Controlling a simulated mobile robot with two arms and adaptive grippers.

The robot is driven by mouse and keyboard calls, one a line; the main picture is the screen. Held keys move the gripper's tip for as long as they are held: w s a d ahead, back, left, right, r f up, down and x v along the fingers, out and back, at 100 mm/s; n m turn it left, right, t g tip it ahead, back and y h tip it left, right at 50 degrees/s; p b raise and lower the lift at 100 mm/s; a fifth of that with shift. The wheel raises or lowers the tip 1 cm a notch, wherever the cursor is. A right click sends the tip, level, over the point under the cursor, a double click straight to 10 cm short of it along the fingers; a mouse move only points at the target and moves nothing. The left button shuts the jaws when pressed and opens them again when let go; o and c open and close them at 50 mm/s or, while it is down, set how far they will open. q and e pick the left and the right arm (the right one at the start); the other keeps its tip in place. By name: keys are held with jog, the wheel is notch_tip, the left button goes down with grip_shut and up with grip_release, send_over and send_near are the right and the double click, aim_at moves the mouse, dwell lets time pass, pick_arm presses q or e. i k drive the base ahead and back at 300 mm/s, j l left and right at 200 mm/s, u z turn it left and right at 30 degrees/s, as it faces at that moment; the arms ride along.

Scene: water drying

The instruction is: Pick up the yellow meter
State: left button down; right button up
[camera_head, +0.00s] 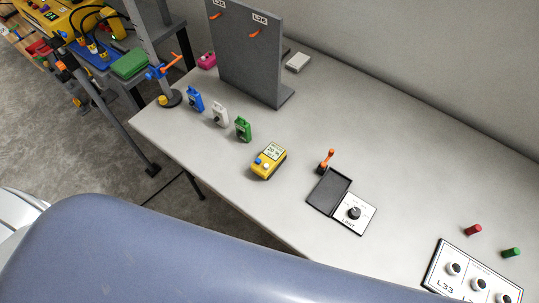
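The yellow meter (268,161) lies on the light grey table, left of the middle of the head view. It has a pale display on top and a blue and a white knob at its near end. It rests apart from the things around it. Neither of my grippers shows in the view. A large blue-grey rounded surface fills the lower part of the picture and hides the near side of the table.
Blue (196,99), white (220,115) and green (243,129) small devices stand left of the meter. A grey upright panel (249,60) with orange hooks stands behind. A black holder (329,192) and a switch plate (355,212) lie to the right. The table's middle right is clear.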

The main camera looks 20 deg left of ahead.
aim_at(274, 154)
jog(key=k+l+u, duration=0.25)
jog(key=k, duration=0.2)
jog(key=k+j+u, duration=0.1)
jog(key=k+u, duration=0.2)
jog(key=k, duration=0.1)
